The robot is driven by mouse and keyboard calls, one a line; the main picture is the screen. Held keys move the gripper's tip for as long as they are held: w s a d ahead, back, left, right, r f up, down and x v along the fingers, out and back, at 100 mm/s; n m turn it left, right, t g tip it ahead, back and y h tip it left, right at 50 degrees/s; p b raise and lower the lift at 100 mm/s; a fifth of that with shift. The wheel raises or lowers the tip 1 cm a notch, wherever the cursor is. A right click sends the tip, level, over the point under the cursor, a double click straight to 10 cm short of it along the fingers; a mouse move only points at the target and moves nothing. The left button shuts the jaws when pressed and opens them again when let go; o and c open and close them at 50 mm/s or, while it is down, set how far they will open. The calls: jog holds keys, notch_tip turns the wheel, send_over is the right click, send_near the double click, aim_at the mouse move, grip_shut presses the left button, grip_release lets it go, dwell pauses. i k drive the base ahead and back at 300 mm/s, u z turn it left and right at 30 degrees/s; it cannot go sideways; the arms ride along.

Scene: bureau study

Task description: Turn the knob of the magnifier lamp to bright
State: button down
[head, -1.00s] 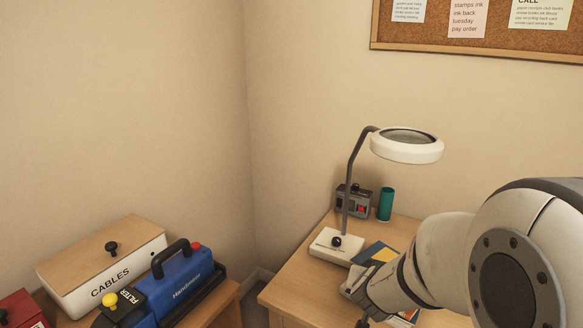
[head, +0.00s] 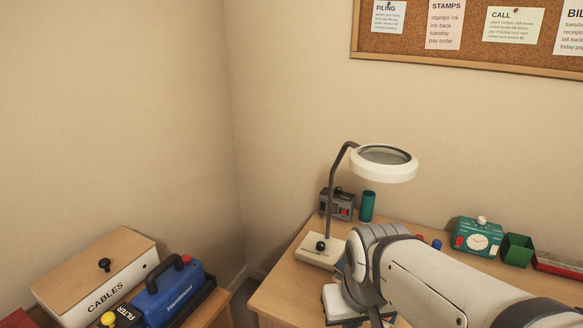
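The magnifier lamp stands at the desk's back left corner, with a white base (head: 312,256), a dark bent stem and a round white lens head (head: 384,172). Its black knob (head: 320,245) sits on top of the base and is in clear view. Its setting is too small to read. My gripper (head: 352,302) is at the end of my arm, low over the front of the desk, to the right of and nearer than the lamp base. It is apart from the knob. My wrist covers most of it, and its fingers cannot be made out.
Behind the lamp are a grey box with a red part (head: 337,205) and a green cylinder (head: 367,206). A cables box (head: 95,275) and a blue case (head: 170,292) are at the lower left.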

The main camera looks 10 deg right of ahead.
aim_at(321, 246)
jog(key=k, duration=1.3)
jog(key=u, duration=0.35)
jog(key=i, duration=2.15)
jog(key=z, duration=0.9)
